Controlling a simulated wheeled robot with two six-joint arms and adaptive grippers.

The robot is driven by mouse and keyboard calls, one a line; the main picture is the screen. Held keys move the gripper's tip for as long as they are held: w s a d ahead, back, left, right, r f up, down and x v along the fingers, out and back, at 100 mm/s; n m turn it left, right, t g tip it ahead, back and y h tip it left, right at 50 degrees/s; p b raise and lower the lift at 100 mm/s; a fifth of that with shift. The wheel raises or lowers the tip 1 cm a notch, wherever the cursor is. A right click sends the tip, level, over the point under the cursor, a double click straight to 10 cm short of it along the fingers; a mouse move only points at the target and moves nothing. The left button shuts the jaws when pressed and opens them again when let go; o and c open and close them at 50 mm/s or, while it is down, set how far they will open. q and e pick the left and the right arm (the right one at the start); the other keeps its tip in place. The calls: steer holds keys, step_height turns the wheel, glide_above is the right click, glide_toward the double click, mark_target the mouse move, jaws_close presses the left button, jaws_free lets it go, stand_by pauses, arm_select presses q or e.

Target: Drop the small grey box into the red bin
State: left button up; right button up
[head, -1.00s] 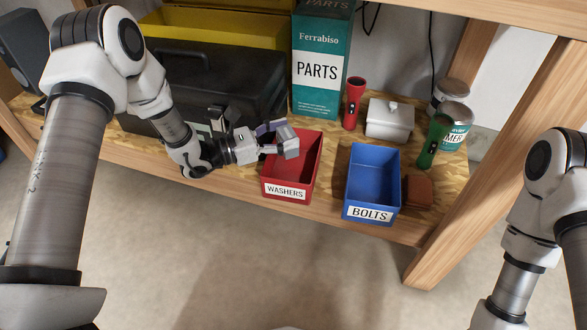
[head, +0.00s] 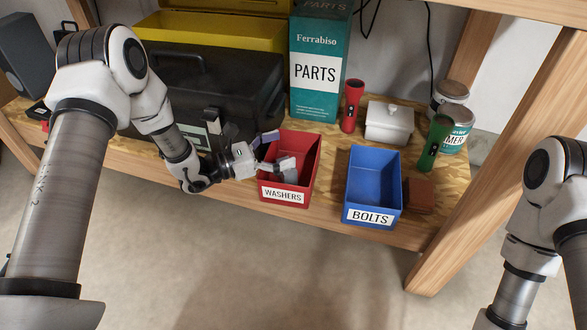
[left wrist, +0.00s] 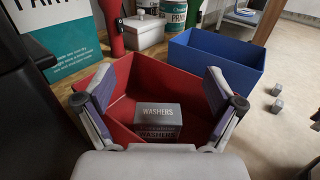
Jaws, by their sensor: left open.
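The small grey box (left wrist: 158,118), with WASHERS printed on it, shows inside the walls of the red bin in the left wrist view. The red bin (head: 311,163) stands at the shelf's front edge with a WASHERS label. My left gripper (head: 277,150) is over the bin's left side. Its two fingers (left wrist: 163,100) are spread wide, with the box seen beyond and between them, apart from both. In the head view the box is mostly hidden by a finger. I cannot tell if it rests flat on the bin's floor. My right gripper is out of view.
The blue bin (head: 374,178) labelled BOLTS stands right of the red bin. Behind are a tall teal PARTS box (head: 319,95), a red flashlight (head: 351,105) and a white lidded dish (head: 388,122). A black toolbox (head: 230,85) stands at left, close to my left arm.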

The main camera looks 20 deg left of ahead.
arm_select(q)
steer(key=v, duration=1.2)
steer(key=shift+r, duration=0.1)
